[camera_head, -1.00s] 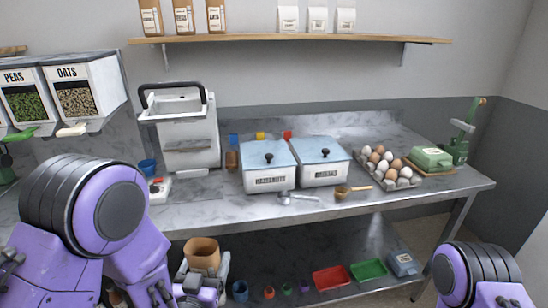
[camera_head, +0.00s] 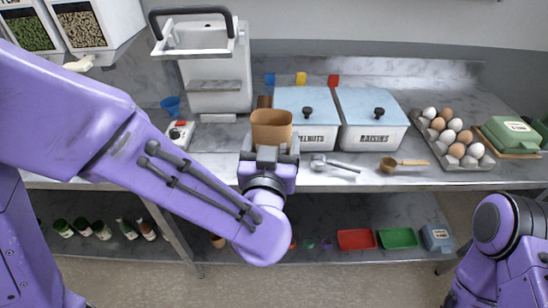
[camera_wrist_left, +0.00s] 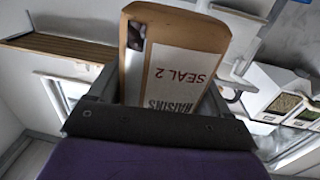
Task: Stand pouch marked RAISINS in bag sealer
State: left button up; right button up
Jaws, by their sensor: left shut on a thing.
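The brown kraft pouch (camera_head: 271,128) is held upright by my left gripper (camera_head: 270,156), at the front edge of the counter. In the left wrist view the pouch (camera_wrist_left: 172,60) shows a white label reading SEAL 2 and RAISINS, upside down, between the fingers of my left gripper (camera_wrist_left: 160,95). The white machine with a black handle (camera_head: 217,98), which looks like the bag sealer, stands behind and left of the pouch, apart from it. My right arm shows at the lower right; its gripper is out of view.
Two lidded bins, one marked RAISINS (camera_head: 374,138), stand right of the pouch. A small box with a red button (camera_head: 180,134) and a blue cup (camera_head: 171,105) are near the machine. A scoop (camera_head: 334,165), a ladle (camera_head: 402,163) and an egg tray (camera_head: 476,163) lie further right.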

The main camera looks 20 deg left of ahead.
pick_arm(q)
jog(key=shift+s+a+r, duration=0.1)
jog(key=shift+s+r, duration=0.15)
jog(key=shift+s, duration=0.45)
jog(key=w+a+f, duration=0.1)
jog(key=w+f, duration=0.3)
jog(key=w+a+f+p, duration=0.1)
jog(key=w+a+f, duration=0.1)
jog(key=w+f, duration=0.2)
jog(key=w+a+f+p, duration=0.1)
jog(key=w+f, duration=0.3)
jog(key=w, duration=0.1)
jog(key=shift+w+a+f, duration=0.1)
jog(key=shift+w+a, duration=0.15)
jog(key=shift+w, duration=0.1)
jog(key=shift+w+f, duration=0.1)
jog(key=shift+f, duration=0.3)
pick_arm(e)
jog(key=r, duration=0.2)
jog(key=shift+s+r, duration=0.2)
jog(key=shift+r, duration=0.1)
jog(key=shift+f, duration=0.1)
